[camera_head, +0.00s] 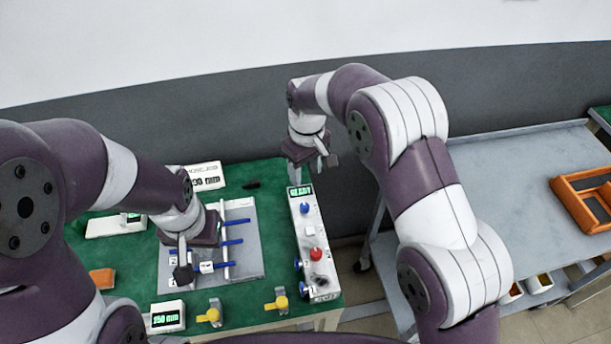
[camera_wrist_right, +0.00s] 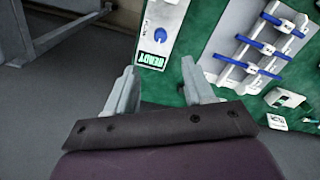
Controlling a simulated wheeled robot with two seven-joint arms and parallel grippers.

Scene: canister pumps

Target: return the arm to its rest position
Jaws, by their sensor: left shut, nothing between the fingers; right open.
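My right arm reaches forward in the head view, and its gripper (camera_head: 297,178) hangs above the far end of the white pump unit (camera_head: 318,237). In the right wrist view the right gripper (camera_wrist_right: 160,75) has its fingers apart and empty, beside the green READY display (camera_wrist_right: 152,60). My left gripper (camera_head: 185,270) is over the grey board (camera_head: 240,262) with blue-handled bars on the green table. It points down, and its fingers are partly hidden by the wrist; it carries nothing that I can see.
A white display (camera_head: 167,318) and yellow knobs (camera_head: 210,315) stand at the table's front. A sign (camera_head: 206,176) stands at the back. A grey cart (camera_head: 500,190) with an orange tray (camera_head: 563,193) is at right. A floor gap separates table and cart.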

